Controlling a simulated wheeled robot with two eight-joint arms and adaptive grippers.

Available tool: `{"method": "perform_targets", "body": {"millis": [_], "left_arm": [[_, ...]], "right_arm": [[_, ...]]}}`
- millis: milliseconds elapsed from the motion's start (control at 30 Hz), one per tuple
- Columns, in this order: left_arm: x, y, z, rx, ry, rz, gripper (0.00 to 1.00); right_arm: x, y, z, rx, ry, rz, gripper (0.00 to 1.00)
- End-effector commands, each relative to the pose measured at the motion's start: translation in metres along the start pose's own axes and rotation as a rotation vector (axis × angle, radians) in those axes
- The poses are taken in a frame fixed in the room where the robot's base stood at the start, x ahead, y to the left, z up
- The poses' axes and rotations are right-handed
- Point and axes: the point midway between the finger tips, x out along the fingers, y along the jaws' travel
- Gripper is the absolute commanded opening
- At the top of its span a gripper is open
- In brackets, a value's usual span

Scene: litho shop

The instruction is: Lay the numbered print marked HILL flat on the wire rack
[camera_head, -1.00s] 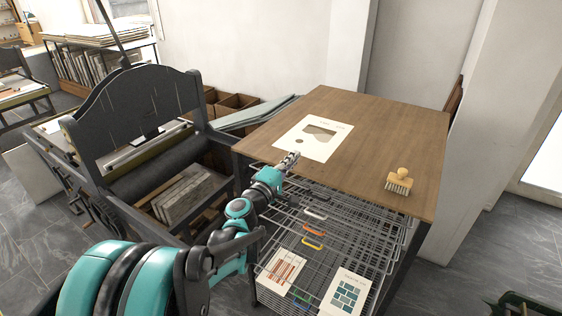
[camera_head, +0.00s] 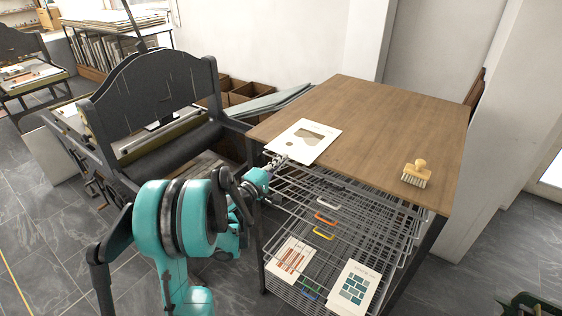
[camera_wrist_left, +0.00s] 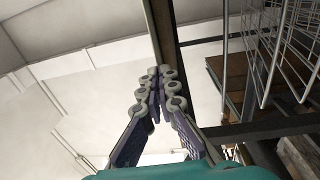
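The print (camera_head: 300,146), a pale sheet with a grey-olive shape and a dark dot, lies at the left front of the wooden tabletop (camera_head: 390,120). Its near edge reaches the table's front edge and seems to overhang slightly. Its lettering is too small to read. My left gripper (camera_head: 278,160) is at the print's near-left edge. In the left wrist view the fingertips (camera_wrist_left: 160,80) are nearly together, apparently pinching the thin sheet. The wire rack (camera_head: 325,195) has stacked shelves below the tabletop, with coloured handles. My right gripper is out of view.
A red-barred print (camera_head: 290,260) and a teal-brick print (camera_head: 353,288) lie low on the rack. A dark press (camera_head: 155,105) stands to the left. The tabletop's middle is clear.

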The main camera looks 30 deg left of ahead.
Motion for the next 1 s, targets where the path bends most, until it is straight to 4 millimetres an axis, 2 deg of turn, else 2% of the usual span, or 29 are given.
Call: {"method": "perform_targets", "body": {"millis": [133,167,233,267,633,767,1000], "left_arm": [[0.000,-0.001,0.000,0.000,0.000,0.000,0.00],[0.000,-0.001,0.000,0.000,0.000,0.000,0.03],[0.000,0.000,0.000,0.000,0.000,0.000,0.21],[0.000,0.000,0.000,0.000,0.000,0.000,0.26],[-0.004,0.001,0.000,0.000,0.001,0.000,0.26],[-0.024,0.000,-0.001,0.000,0.003,0.000,0.26],[-0.077,0.000,-0.001,0.002,0.005,0.000,0.26]], "right_arm": [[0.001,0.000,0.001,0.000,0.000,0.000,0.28],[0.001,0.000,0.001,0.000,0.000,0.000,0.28],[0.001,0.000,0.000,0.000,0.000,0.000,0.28],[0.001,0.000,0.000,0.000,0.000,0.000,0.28],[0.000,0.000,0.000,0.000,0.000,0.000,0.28],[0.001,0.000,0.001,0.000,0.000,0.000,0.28],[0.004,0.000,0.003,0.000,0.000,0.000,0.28]]}}
